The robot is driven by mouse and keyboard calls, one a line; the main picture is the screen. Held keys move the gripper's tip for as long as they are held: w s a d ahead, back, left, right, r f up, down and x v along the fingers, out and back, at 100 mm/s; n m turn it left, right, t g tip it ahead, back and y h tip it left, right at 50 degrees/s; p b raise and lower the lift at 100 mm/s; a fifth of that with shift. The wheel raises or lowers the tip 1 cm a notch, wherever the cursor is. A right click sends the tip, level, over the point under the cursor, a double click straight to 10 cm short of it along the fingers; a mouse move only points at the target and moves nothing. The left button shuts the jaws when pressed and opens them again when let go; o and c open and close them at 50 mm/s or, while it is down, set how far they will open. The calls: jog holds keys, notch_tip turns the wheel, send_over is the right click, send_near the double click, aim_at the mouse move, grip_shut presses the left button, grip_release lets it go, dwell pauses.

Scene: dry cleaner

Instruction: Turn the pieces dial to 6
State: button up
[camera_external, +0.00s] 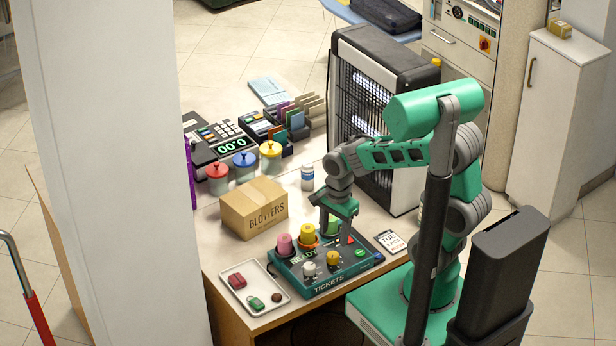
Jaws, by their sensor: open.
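The dark green ticket machine (330,284) lies on the counter's front part, with "TICKETS" on its front edge and a small green "READY" display. It carries a pink cylinder (284,244), a yellow cylinder (308,234), a pale knob (309,270) and a yellow knob (333,258). Which of these is the pieces dial, and its setting, I cannot read from here. My gripper (331,230) points down over the machine's back part, its jaws apart. A green part shows between or just behind the fingers; whether they touch it is hidden.
A "BLOTTERS" box (253,207) stands left of the machine. A tray (242,304) with small red, green and brown items lies at front left. A "TUE" card (390,241) lies at right.

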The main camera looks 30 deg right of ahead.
aim_at(334, 255)
jog(key=n, duration=0.1)
jog(key=n+p, duration=0.1)
jog(key=shift+w+a+r+n, duration=0.1)
jog(key=shift+w+r+n, duration=0.05)
jog(key=shift+n, duration=0.25)
jog(key=n, duration=0.3)
jog(key=shift+s+a+r, duration=0.1)
jog(key=shift+s+r, duration=0.1)
jog(key=shift+r, duration=0.05)
jog(key=n, duration=0.3)
jog(key=shift+s+g, duration=0.3)
jog(key=n, duration=0.3)
jog(key=shift+s, duration=0.15)
jog(key=shift+f+n, duration=0.25)
jog(key=shift+n, duration=0.05)
notch_tip(334, 255, down, 7)
jog(key=shift+a+f+p, duration=0.1)
jog(key=shift+f+p, duration=0.1)
jog(key=shift+p, duration=0.1)
jog(key=shift+c, duration=0.3)
grip_shut()
